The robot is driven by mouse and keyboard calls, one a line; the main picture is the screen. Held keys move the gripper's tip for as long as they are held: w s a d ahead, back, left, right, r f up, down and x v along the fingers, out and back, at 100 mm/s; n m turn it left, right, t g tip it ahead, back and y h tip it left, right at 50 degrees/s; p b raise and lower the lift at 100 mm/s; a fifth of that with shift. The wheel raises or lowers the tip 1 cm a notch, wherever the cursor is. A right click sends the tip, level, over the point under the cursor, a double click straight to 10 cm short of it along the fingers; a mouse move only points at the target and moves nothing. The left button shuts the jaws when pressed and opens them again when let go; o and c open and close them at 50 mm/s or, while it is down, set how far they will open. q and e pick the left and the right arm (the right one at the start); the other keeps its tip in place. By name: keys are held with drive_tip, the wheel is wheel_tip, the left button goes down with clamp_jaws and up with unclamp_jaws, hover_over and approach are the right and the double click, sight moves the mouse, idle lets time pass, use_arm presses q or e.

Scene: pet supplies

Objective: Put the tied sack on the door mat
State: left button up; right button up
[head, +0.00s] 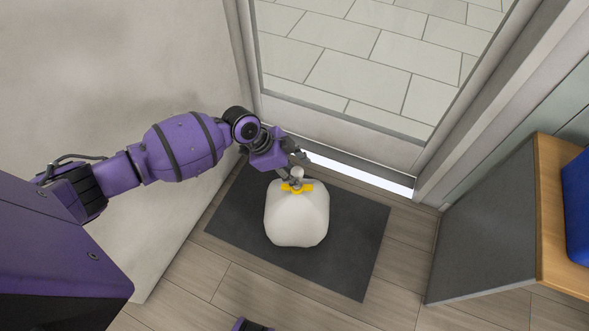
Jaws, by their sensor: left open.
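The white tied sack (297,220) stands upright on the dark grey door mat (350,255), roughly in its middle. A yellow tie (297,188) closes its neck, and a small white tuft sticks up above the tie. My left gripper (296,172) is at the neck, just above and behind the tie, with its fingers open. I cannot tell whether a finger still touches the neck. My right gripper is not in view.
A glass-paned door (380,55) stands right behind the mat. A grey-sided counter with a wooden top (562,215) is at the right, with a blue object (578,205) on it. Wood-plank floor (210,280) is clear in front of the mat.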

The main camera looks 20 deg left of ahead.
use_arm(q)
drive_tip(key=p+v, duration=0.2)
drive_tip(key=v, duration=1)
drive_tip(key=s+d+f+n+t, duration=0.1)
drive_tip(key=s+d+f+n, duration=0.2)
drive_tip(key=s+f, duration=0.55)
drive_tip(key=s+d+f+n+t, duration=0.1)
drive_tip(key=s+d+f+n, duration=0.4)
drive_tip(key=s, duration=0.7)
drive_tip(key=s+a+n+t+y, duration=0.1)
drive_tip(key=s+a+n+y, duration=0.1)
drive_tip(key=s, duration=0.8)
drive_tip(key=s+a+r+n+y, duration=0.1)
drive_tip(key=s+a+n+y, duration=0.2)
drive_tip(key=s, duration=0.7)
drive_tip(key=shift+a+r+n+t, duration=0.25)
drive_tip(key=shift+a+n+t, duration=0.15)
drive_tip(key=shift+a, duration=0.05)
